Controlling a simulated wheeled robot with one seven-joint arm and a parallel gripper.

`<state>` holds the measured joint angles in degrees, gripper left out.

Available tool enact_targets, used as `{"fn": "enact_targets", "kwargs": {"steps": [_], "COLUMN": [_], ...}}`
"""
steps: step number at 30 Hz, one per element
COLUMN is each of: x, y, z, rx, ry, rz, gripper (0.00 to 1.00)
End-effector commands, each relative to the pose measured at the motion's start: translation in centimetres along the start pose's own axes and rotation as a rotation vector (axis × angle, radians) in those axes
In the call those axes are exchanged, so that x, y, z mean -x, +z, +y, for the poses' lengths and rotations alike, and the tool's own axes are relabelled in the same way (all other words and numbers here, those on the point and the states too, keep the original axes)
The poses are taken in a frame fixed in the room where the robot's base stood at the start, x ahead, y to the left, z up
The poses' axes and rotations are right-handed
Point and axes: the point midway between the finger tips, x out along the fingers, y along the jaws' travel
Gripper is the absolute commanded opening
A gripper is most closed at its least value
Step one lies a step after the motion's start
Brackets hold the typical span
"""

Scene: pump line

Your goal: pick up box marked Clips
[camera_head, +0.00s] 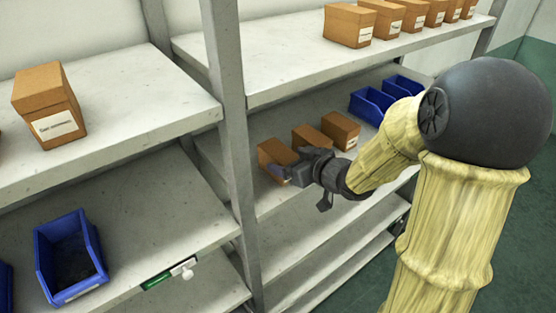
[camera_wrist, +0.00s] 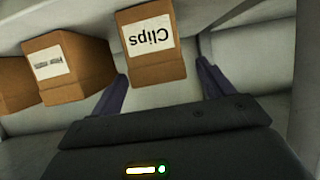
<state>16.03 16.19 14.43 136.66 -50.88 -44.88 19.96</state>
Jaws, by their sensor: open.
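The box marked Clips (camera_wrist: 150,50) is a brown carton with a white label, which reads upside down in the wrist view. In the head view it appears to be the leftmost carton (camera_head: 272,154) of the row on the middle shelf, its front partly hidden by my gripper. My gripper (camera_wrist: 162,70) is open, with one dark finger at each side of the box's near end. The fingers look apart from the box, with a wider gap on the right in the wrist view. In the head view my gripper (camera_head: 285,172) is at the front of that box.
Two more cartons (camera_head: 312,136) (camera_head: 341,130) stand in the same row; one shows close beside the Clips box in the wrist view (camera_wrist: 67,68). Blue bins (camera_head: 371,105) stand farther along. An upper shelf (camera_head: 285,70) lies above, and a grey upright (camera_head: 232,130) stands left of my gripper.

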Motion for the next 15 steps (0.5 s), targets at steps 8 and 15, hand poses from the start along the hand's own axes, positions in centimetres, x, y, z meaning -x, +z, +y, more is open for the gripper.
{"fn": "enact_targets", "kwargs": {"steps": [8, 15], "x": [-3.2, -3.9], "y": [-0.2, 0.0], "z": [0.0, 0.1], "rx": [-0.001, 0.001], "ry": [-0.004, -0.001], "rz": [-0.001, 0.0], "gripper": [0.8, 0.8]}}
